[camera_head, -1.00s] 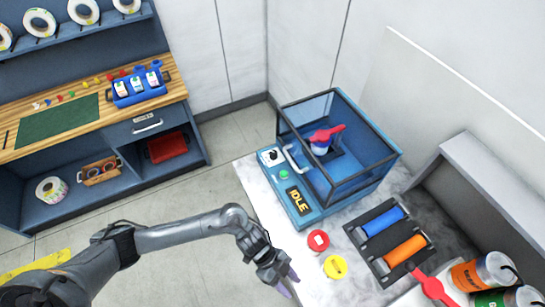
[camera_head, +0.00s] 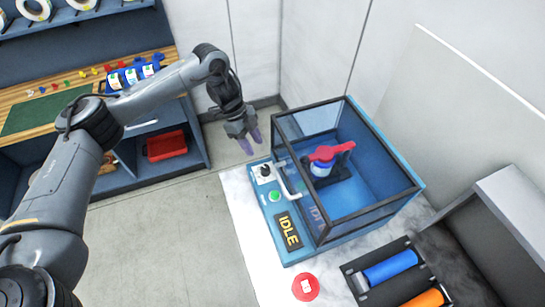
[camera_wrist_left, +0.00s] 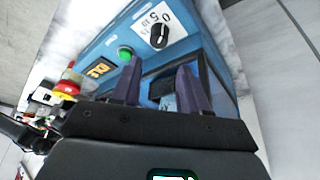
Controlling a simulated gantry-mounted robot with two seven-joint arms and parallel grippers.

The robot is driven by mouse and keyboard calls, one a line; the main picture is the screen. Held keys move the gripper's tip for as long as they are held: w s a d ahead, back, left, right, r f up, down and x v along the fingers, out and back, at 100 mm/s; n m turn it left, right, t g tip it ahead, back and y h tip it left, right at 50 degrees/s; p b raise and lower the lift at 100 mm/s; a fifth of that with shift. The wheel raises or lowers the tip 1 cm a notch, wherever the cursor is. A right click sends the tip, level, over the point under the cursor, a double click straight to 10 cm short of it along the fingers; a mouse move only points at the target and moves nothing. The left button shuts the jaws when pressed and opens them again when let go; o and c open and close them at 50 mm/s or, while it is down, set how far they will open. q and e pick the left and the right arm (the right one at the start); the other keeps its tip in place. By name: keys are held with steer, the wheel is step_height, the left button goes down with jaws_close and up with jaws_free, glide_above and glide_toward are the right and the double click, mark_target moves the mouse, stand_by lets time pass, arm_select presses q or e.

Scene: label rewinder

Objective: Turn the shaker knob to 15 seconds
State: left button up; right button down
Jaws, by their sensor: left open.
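The shaker (camera_head: 300,252) is a blue box with a clear, dark-framed cover, standing on the marble counter. Its black knob (camera_head: 264,171) sits on a white dial plate at the left front corner. In the left wrist view the knob (camera_wrist_left: 160,36) shows on the dial with printed numbers, some unreadable. A green button (camera_head: 275,196) and an IDLE display (camera_head: 288,231) are beside it. My left gripper (camera_head: 250,141) is open and empty, above and just behind the knob, not touching it. My right gripper is not in view.
Inside the cover is a bottle with a red clamp (camera_head: 331,151). A red round button (camera_head: 305,287) and blue and orange rollers (camera_head: 390,269) lie nearer on the counter. A workbench (camera_head: 45,113) stands at the left, with open floor between.

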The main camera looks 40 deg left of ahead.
mark_target(265, 167)
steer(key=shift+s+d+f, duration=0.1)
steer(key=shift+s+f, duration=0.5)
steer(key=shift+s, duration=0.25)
arm_select(q)
steer(key=x, duration=0.9)
steer(key=shift+s, duration=0.2)
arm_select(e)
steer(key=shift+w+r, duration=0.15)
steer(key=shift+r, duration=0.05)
arm_select(q)
steer(key=shift+x, duration=0.75)
